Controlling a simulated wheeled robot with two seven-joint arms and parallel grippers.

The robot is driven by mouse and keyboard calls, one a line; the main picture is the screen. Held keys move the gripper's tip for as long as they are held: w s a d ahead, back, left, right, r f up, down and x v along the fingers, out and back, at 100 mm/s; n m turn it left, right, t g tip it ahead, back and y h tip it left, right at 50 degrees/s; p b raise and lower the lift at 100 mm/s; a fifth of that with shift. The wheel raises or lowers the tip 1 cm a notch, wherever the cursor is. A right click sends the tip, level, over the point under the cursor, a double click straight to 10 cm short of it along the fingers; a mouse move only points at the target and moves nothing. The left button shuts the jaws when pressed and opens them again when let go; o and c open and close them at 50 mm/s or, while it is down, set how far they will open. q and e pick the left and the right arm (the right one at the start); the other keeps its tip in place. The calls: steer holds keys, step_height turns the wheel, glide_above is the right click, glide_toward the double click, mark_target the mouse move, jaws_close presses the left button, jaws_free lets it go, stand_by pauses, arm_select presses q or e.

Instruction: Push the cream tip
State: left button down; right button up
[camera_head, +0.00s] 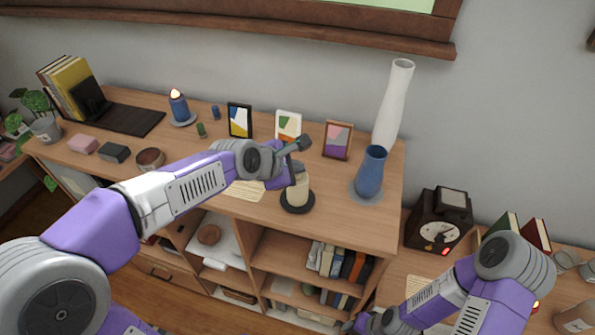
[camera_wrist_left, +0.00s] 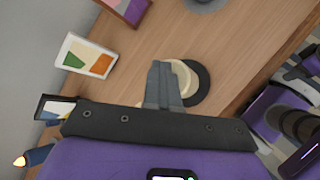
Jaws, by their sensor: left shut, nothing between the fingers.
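A cream candle (camera_head: 300,190) stands upright on a round black dish (camera_head: 297,208) near the front edge of the wooden cabinet top. My left gripper (camera_head: 297,168) is at the candle's upper end, with its fingers shut and empty. In the left wrist view the shut fingers (camera_wrist_left: 166,72) cover part of the cream candle (camera_wrist_left: 187,78), and the black dish (camera_wrist_left: 203,84) shows beyond it. I cannot tell whether the fingers touch the candle. My right gripper (camera_head: 358,324) is low at the bottom edge, partly cut off, and its jaws are unclear.
Picture frames stand behind the candle, including one with a green and orange print (camera_head: 288,125). A blue vase (camera_head: 371,172) and a tall white vase (camera_head: 393,105) stand to the right. A lit blue candle (camera_head: 179,106) is at the left. Bare wood lies between candle and blue vase.

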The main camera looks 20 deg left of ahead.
arm_select(q)
steer(key=shift+s+f, duration=0.15)
steer(key=shift+f, duration=0.35)
steer(key=shift+r, duration=0.35)
step_height(320, 180, up, 6)
steer(key=p, duration=0.4)
steer(key=shift+r+p, duration=0.15)
steer(key=shift+p, duration=0.15)
stand_by(0.3)
